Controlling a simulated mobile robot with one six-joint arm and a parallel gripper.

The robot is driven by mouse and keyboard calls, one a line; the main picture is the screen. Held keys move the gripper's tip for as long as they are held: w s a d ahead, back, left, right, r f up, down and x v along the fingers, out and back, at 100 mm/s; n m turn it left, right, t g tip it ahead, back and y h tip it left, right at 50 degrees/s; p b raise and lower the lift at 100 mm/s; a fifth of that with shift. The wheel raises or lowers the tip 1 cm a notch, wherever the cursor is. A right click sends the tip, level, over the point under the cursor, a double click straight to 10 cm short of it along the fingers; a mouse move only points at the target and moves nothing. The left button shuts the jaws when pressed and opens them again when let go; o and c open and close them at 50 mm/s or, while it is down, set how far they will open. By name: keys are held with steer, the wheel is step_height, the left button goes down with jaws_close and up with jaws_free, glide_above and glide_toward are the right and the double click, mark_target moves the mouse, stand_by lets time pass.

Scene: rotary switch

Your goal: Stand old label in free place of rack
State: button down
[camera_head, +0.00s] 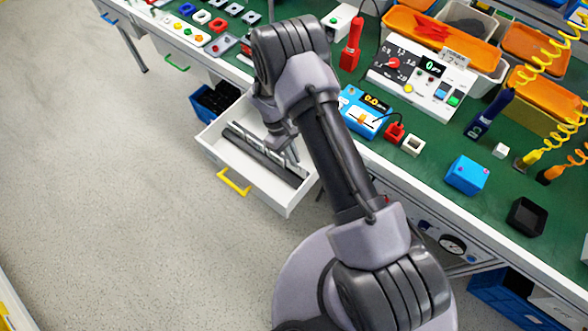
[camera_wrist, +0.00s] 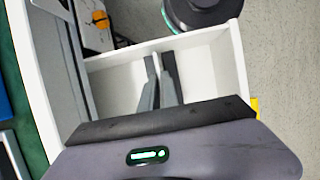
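A white drawer (camera_head: 222,157) stands open below the bench, and it also shows in the wrist view (camera_wrist: 115,95). Long dark grey bars (camera_head: 268,165) lie in it, with light patches between them; these look like a rack, but I cannot make out its places. I cannot pick out the old label for certain. My gripper (camera_head: 287,152) points down at the drawer, over the bars. In the wrist view its body fills the bottom, and two grey bar-like parts show beyond it.
A yellow handle (camera_head: 234,182) sits on the drawer front. The green bench top (camera_head: 420,135) carries a white control panel (camera_head: 423,82), a blue meter (camera_head: 362,116), an empty black box (camera_head: 526,216) and orange bins (camera_head: 443,38). Open floor lies to the left.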

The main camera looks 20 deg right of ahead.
mark_target(298, 174)
step_height(298, 174, down, 5)
steer(key=shift+b, duration=0.8)
steer(key=shift+r, duration=0.2)
steer(key=shift+s+f, duration=0.1)
steer(key=c, duration=2)
jaws_free()
steer(key=shift+f, duration=0.1)
steer(key=o, duration=0.4)
